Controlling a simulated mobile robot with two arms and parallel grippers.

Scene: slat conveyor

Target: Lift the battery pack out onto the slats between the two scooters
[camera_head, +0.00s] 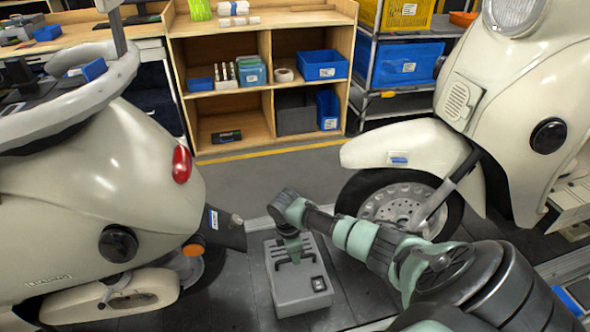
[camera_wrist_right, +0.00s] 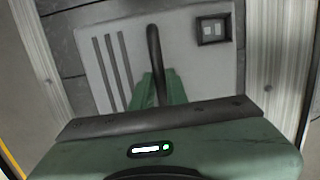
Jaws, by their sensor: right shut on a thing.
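The battery pack (camera_head: 303,291) is a light grey box with a dark handle, dark grooves and a small black socket on top. It is upright in the gap between the two scooters, over the dark slats (camera_head: 240,296); I cannot tell whether its underside touches them. My right gripper (camera_head: 292,256) is shut on the handle from above. The right wrist view shows the green fingers (camera_wrist_right: 160,88) around the handle (camera_wrist_right: 154,55), above the pack's top (camera_wrist_right: 200,75). The cream left scooter (camera_head: 100,190) shows its rear, the cream right scooter (camera_head: 420,145) its front wheel. My left gripper is out of view.
A wooden shelf (camera_head: 262,90) with blue bins stands at the back, beside a metal cart (camera_head: 400,105) with crates. A grey floor strip with a yellow line (camera_head: 270,150) lies before the shelf. Both scooters stand close to the pack, leaving little room sideways.

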